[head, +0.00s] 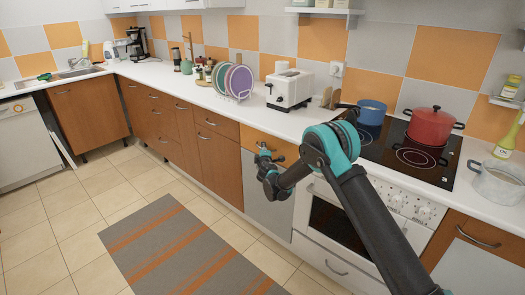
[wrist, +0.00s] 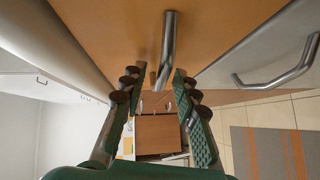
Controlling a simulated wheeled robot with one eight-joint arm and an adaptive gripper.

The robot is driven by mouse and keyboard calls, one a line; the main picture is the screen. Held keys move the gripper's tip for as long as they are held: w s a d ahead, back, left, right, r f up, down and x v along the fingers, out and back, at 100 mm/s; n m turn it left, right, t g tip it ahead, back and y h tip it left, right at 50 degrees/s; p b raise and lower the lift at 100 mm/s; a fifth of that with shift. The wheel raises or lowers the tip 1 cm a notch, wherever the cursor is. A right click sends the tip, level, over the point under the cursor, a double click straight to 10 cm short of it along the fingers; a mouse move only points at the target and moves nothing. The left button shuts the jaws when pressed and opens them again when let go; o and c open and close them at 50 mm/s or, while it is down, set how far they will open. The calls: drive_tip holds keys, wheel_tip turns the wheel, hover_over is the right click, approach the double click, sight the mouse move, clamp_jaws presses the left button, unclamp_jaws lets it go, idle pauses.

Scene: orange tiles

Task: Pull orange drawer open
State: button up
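The orange drawer (head: 254,137) is under the counter, left of the oven, and its front looks flush with the units beside it. In the wrist view its orange front (wrist: 105,25) fills the top, with a metal bar handle (wrist: 169,35) on it. My gripper (head: 267,153) is in front of the drawer and hides part of it in the head view. In the wrist view my gripper (wrist: 160,73) is open, with one finger on each side of the handle's near end. I see gaps between the fingers and the bar. Contact does not show.
A grey cabinet door with a curved handle (wrist: 282,75) is beside the drawer. The white oven (head: 335,215) stands to the right. Brown cabinets (head: 218,165) run to the left. A grey and orange striped rug (head: 190,245) lies on the open tiled floor in front.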

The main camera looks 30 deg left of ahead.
clamp_jaws()
drive_tip(key=shift+s, duration=0.15)
drive_tip(key=s+a, duration=0.4)
drive_tip(key=s, duration=1.3)
drive_tip(key=s+a, duration=0.4)
drive_tip(key=s, duration=1.3)
drive_tip(key=shift+s, duration=0.15)
drive_tip(key=shift+a, duration=0.15)
unclamp_jaws()
